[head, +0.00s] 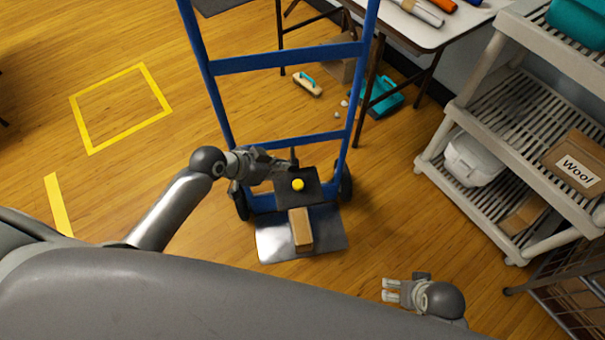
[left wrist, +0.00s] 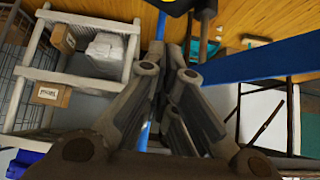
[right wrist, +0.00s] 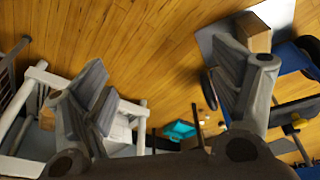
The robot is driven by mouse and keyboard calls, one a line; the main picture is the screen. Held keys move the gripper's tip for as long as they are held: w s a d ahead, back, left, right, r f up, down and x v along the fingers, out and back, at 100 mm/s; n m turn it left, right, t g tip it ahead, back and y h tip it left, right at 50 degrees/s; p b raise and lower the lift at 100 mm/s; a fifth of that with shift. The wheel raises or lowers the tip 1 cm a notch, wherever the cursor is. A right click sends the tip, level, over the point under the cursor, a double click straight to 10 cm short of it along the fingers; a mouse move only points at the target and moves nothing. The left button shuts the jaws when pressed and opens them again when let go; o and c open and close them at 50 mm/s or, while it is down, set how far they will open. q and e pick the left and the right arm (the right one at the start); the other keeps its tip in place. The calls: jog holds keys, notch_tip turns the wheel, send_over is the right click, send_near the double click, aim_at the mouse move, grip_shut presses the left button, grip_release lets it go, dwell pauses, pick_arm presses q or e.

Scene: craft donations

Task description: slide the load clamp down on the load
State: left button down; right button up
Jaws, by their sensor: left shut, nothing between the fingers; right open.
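The load clamp (head: 284,190) is a dark plate with a yellow knob (head: 298,184) on the blue hand truck (head: 288,60). The load, a small cardboard box (head: 303,232), stands on the truck's metal toe plate (head: 272,240). The clamp appears above the box with a gap in the right wrist view, where the box (right wrist: 256,38) also shows. My left gripper (head: 288,164) is shut and empty, just behind and above the knob; I cannot tell whether it touches the clamp. My right gripper (head: 386,290) is open and empty, right of the toe plate.
A shelf rack (head: 470,100) with a box marked Wool (head: 577,168) stands at the right. A table (head: 430,35) is at the back. A brush (head: 307,84) and a teal dustpan (head: 385,97) lie behind the truck.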

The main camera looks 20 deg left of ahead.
pick_arm(q)
jog(key=b, duration=0.3)
send_over(298, 183)
notch_tip(298, 183, down, 7)
jog(key=shift+s+f, duration=0.1)
notch_tip(298, 183, down, 3)
jog(key=shift+f+b, duration=0.15)
jog(key=shift+b, duration=0.6)
jog(key=shift+f, duration=0.4)
pick_arm(e)
jog(key=w+v, duration=0.1)
jog(key=v, duration=0.9)
jog(key=shift+r+t, duration=0.35)
jog(key=shift+t, duration=0.05)
pick_arm(q)
jog(key=shift+f, duration=0.1)
pick_arm(e)
jog(key=shift+d+f, duration=0.1)
